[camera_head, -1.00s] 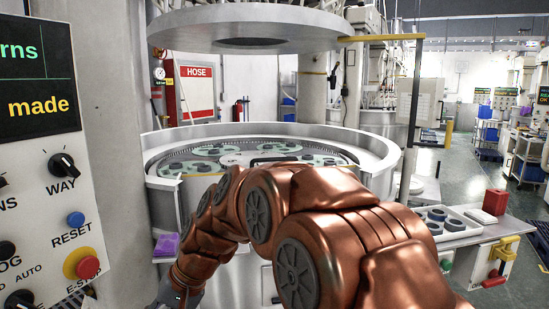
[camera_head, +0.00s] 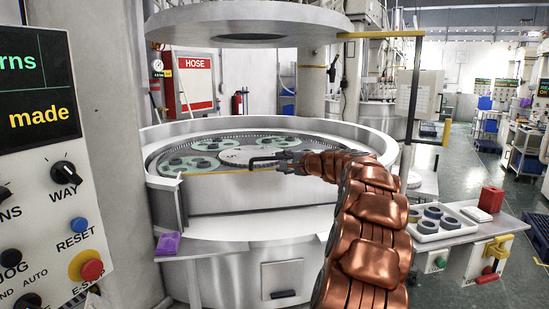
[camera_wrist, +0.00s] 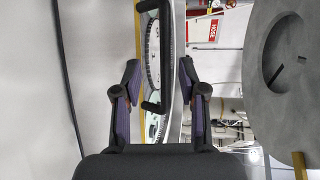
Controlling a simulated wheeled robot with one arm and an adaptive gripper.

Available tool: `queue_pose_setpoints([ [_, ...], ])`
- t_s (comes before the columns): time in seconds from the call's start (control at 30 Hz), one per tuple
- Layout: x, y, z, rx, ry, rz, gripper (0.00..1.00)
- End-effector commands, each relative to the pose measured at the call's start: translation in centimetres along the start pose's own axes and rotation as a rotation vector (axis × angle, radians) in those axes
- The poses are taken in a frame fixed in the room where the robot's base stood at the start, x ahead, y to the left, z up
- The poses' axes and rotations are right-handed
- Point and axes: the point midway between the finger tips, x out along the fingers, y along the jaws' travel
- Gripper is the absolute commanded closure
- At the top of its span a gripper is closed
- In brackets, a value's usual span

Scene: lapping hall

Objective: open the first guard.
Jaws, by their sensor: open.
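The first guard looks like the curved metal front panel (camera_head: 245,190) of the round lapping machine, with a yellow strip along its top edge. It stands upright across the machine's front. A black U-shaped handle (camera_head: 262,161) rises at that edge; in the wrist view the handle (camera_wrist: 167,60) shows its long bar between the fingers. My gripper (camera_head: 284,162) is at the handle's right end in the head view. In the wrist view my gripper (camera_wrist: 160,75) is open, one finger on each side of the bar with gaps showing. I cannot tell how deep the bar sits.
A large round upper plate (camera_head: 248,22) hangs above the machine. A control panel (camera_head: 45,170) stands close at left. A purple object (camera_head: 168,243) lies on a small shelf at front left. At right are a white tray of rings (camera_head: 425,222) and a red box (camera_head: 491,199).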

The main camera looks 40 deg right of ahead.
Motion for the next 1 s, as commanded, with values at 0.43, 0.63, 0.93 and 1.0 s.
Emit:
queue_pose_setpoints([
  [0.43, 2.5, -0.7, -2.1, 0.015, 0.031, -0.022, 0.59],
  [0.63, 4.9, -0.5, -2.2, 0.017, 0.031, -0.020, 0.59],
  [0.93, 6.9, -0.8, -2.2, 0.014, 0.031, -0.024, 0.59],
  [1.0, 7.1, -0.7, -2.2, 0.014, 0.031, -0.023, 0.59],
])
